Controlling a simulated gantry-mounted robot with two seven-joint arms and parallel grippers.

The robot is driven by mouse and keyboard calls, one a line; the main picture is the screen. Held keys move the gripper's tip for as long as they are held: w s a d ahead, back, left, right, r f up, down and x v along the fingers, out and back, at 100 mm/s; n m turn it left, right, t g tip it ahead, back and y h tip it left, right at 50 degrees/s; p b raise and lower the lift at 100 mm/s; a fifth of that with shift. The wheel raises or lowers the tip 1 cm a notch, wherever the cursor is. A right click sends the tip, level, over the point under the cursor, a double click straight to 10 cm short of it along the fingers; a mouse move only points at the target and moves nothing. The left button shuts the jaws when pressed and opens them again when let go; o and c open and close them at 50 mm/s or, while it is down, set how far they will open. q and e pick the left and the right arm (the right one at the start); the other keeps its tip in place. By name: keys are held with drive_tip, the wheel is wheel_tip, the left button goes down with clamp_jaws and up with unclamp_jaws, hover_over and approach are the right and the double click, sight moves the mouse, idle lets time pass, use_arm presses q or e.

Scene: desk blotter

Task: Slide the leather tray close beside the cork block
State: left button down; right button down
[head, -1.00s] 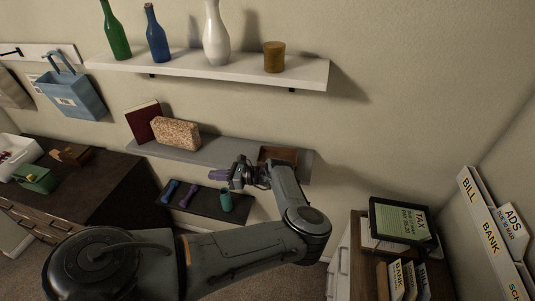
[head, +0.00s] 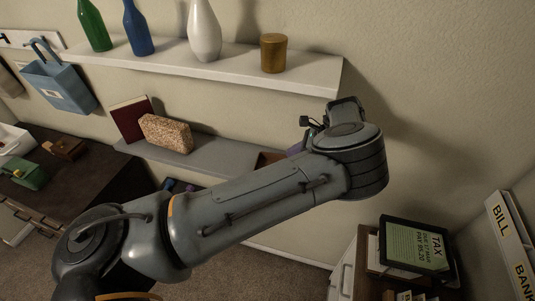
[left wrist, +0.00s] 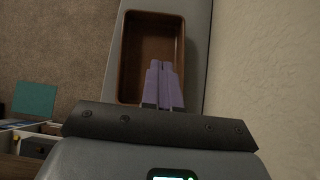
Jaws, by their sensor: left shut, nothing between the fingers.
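The brown leather tray (left wrist: 150,38) is a shallow open box and looks empty in the left wrist view. In the head view only a corner of the tray (head: 267,158) shows, on the right part of the grey lower shelf; my arm hides the rest. The speckled tan cork block (head: 166,133) stands on the same shelf to the left, with a gap between them. My left gripper (head: 297,148) is at the tray's right side, its purple fingers shut and empty. In the left wrist view, the fingertips (left wrist: 161,65) overlap the tray's near end; contact is unclear. My right gripper is not in view.
A dark red book (head: 128,118) leans behind the cork block. The grey lower shelf (head: 215,157) is bare between block and tray. The white upper shelf (head: 250,77) above holds bottles, a white vase (head: 204,32) and a cork-coloured jar (head: 273,54).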

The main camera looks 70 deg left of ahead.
use_arm(q)
drive_tip(key=p+x, duration=0.3)
drive_tip(key=x, duration=0.4)
drive_tip(key=shift+s+a, duration=0.15)
drive_tip(key=shift+s, duration=0.2)
drive_tip(key=shift+s+a+p, duration=0.65)
drive_tip(key=shift+s+p, duration=0.05)
drive_tip(key=shift+s, duration=0.2)
drive_tip(key=shift+s+a+f+p, duration=0.25)
drive_tip(key=shift+s+a+p, duration=0.2)
drive_tip(key=shift+s+a, duration=0.2)
